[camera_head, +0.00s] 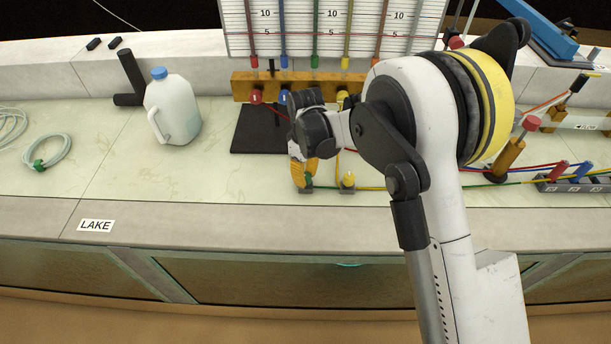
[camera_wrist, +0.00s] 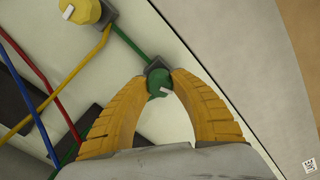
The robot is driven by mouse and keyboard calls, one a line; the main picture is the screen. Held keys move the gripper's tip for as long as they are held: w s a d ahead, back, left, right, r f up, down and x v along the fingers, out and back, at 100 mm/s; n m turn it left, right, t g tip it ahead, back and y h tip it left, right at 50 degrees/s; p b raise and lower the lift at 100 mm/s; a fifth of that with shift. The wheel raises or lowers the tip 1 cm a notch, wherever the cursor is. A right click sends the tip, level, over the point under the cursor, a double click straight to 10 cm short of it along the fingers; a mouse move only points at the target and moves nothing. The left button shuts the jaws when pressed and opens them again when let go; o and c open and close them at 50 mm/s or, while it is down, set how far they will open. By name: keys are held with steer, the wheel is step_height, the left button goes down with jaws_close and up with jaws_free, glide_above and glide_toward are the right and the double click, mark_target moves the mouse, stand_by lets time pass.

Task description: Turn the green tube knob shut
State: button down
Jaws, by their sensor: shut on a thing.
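The green tube knob (camera_wrist: 158,84) sits between the tips of my gripper's two orange fingers, with a small white pointer on it. In the wrist view my gripper (camera_wrist: 160,77) is closed around the knob, with a fingertip at each side. The green tube (camera_wrist: 130,45) runs from the knob's dark block toward the upper left. In the head view my gripper (camera_head: 303,180) reaches down to the bench near its front edge, and a little green of the knob (camera_head: 309,176) shows beside the fingers. The rest of the knob is hidden there.
A yellow knob (camera_head: 347,179) stands just right of the green one and also shows in the wrist view (camera_wrist: 80,10). Red, blue and yellow tubes run nearby.

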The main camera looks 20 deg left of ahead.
mark_target(305, 175)
steer(key=shift+n, duration=0.6)
steer(key=c, duration=1.1)
jaws_free()
steer(key=shift+o, duration=0.2)
step_height(305, 175, up, 12)
